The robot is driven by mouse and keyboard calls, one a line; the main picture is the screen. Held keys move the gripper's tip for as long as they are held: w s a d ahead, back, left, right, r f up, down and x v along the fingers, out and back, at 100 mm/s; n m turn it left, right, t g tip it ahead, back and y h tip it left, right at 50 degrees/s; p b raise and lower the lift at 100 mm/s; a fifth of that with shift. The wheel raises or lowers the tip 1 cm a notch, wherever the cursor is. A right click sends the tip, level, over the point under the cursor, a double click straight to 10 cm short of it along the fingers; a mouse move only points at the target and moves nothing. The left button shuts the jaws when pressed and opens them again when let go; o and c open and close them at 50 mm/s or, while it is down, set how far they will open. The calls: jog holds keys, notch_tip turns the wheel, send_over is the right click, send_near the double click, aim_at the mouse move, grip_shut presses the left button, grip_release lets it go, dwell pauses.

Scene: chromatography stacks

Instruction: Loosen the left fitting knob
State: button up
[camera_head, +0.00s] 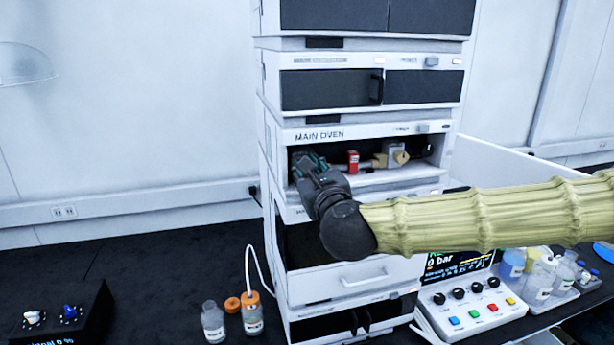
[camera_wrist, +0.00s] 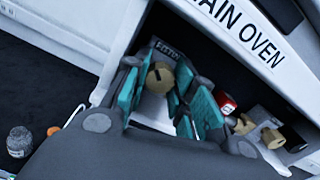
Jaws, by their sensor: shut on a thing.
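The left fitting knob (camera_wrist: 160,77) is a round brass-coloured knob with a dark slot in its face, inside the open main oven bay (camera_head: 378,181). My gripper (camera_wrist: 155,94) reaches into the left end of the bay, with its teal pads on both sides of the knob. It is shut on the knob. In the head view my gripper (camera_head: 312,166) hides the left knob. A second brass-coloured fitting knob (camera_head: 401,157) sits at the right of the bay; it also shows in the wrist view (camera_wrist: 272,138).
A red block (camera_head: 353,161) stands between the two fittings, close to the right of my gripper. Bottles (camera_head: 213,322) stand on the dark bench left of the stack. A control box (camera_head: 470,308) and more bottles are at lower right.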

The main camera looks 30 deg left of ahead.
jog(key=shift+r, duration=0.1)
jog(key=o, duration=0.8)
jog(key=shift+d, duration=0.1)
jog(key=v, duration=1.2)
